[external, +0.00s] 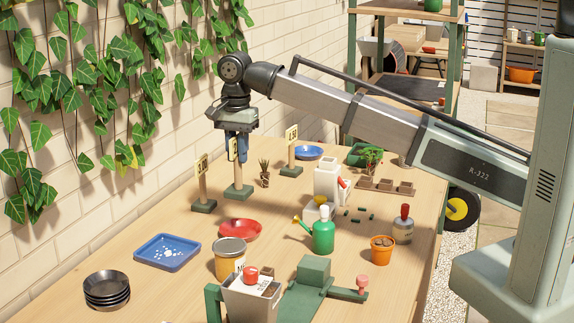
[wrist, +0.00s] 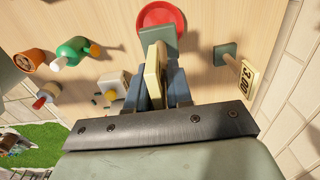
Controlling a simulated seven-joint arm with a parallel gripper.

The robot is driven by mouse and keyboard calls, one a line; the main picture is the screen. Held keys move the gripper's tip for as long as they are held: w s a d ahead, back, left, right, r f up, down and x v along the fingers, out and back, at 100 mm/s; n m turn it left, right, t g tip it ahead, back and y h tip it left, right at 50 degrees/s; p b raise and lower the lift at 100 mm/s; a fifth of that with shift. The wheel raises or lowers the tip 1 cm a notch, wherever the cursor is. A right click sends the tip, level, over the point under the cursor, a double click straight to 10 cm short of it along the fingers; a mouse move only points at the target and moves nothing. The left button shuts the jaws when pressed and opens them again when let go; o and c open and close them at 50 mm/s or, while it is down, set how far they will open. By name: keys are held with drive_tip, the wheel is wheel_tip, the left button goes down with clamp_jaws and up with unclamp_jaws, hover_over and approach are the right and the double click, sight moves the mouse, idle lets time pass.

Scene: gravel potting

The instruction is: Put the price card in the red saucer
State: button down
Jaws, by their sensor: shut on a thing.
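My gripper (external: 237,158) points down over the far left part of the table, its blue fingers shut on a cream price card (external: 232,150). The card tops a wooden post with a dark green base (external: 238,191). In the wrist view the card (wrist: 153,75) is between the fingers, seen nearly edge-on, with the base (wrist: 158,35) beyond it. The fingers hide part of the card, and I cannot tell whether the base touches the table. The red saucer (external: 240,230) lies nearer the camera; it also shows in the wrist view (wrist: 160,14). It looks empty.
Similar price cards stand left (external: 201,163) and right (external: 291,136) of the held one. A blue tray (external: 167,252), a yellow tin (external: 229,262) and a green watering can (external: 323,236) surround the saucer. A blue saucer (external: 308,152) lies at the back. Ivy hangs on the wall.

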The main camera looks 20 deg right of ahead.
sight(239, 188)
drive_tip(key=shift+f, duration=4.8)
drive_tip(key=shift+f, duration=0.45)
drive_tip(key=c, duration=1)
unclamp_jaws()
drive_tip(key=shift+r, duration=0.1)
wheel_tip(239, 188, up, 13)
drive_tip(key=shift+f, duration=0.1)
